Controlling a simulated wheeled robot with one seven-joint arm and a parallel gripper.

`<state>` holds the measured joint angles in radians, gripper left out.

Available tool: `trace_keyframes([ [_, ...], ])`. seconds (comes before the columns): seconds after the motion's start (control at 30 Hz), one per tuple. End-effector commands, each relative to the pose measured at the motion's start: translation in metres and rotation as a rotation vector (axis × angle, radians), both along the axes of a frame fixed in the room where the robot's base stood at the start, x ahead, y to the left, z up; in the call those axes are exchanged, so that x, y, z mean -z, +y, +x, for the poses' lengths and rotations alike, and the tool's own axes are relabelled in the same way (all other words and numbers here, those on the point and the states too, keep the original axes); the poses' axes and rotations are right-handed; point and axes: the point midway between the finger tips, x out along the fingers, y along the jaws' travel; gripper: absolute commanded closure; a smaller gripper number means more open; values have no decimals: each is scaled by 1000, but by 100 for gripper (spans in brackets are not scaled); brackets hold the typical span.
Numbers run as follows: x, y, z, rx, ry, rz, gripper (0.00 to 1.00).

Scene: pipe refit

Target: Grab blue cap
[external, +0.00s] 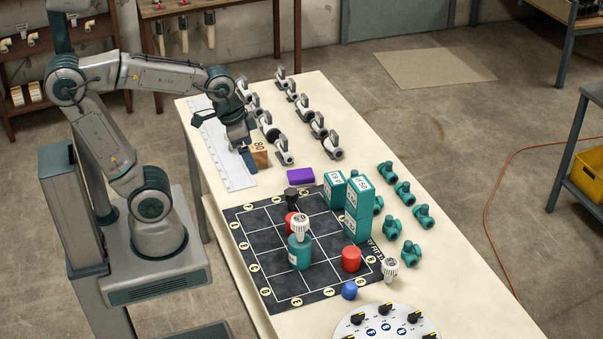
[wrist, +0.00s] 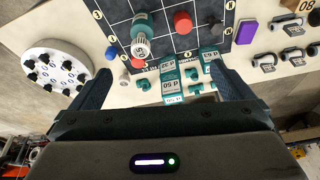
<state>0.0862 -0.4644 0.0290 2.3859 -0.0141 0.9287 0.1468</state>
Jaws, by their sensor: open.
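The blue cap (external: 349,291) is a small round blue piece at the near edge of the dark grid mat (external: 262,276). In the wrist view the blue cap (wrist: 112,51) lies left of centre, ahead of the left finger. My gripper (external: 243,152) is above the far left part of the table, close to a wooden block marked 80 and well away from the cap. In the wrist view my gripper (wrist: 162,70) has its two dark blue fingers spread wide, with nothing held between them.
A teal bottle with a white ribbed top (external: 300,252), a red cap (external: 351,259) and teal boxes (external: 357,210) stand on or beside the mat. A white ribbed piece (external: 390,268) stands right of the cap. A white dial plate (external: 372,318) lies nearest the camera.

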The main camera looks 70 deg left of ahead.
Motion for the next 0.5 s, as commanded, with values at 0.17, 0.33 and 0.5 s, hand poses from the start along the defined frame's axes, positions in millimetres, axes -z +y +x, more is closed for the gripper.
trace_keyframes([
  [0.17, 16, 14, -28, -159, -34, -20, 0],
  [0.33, 20, 18, -35, -204, -42, -25, 0],
  [0.5, 19, 17, -35, -203, -42, -26, 31],
])
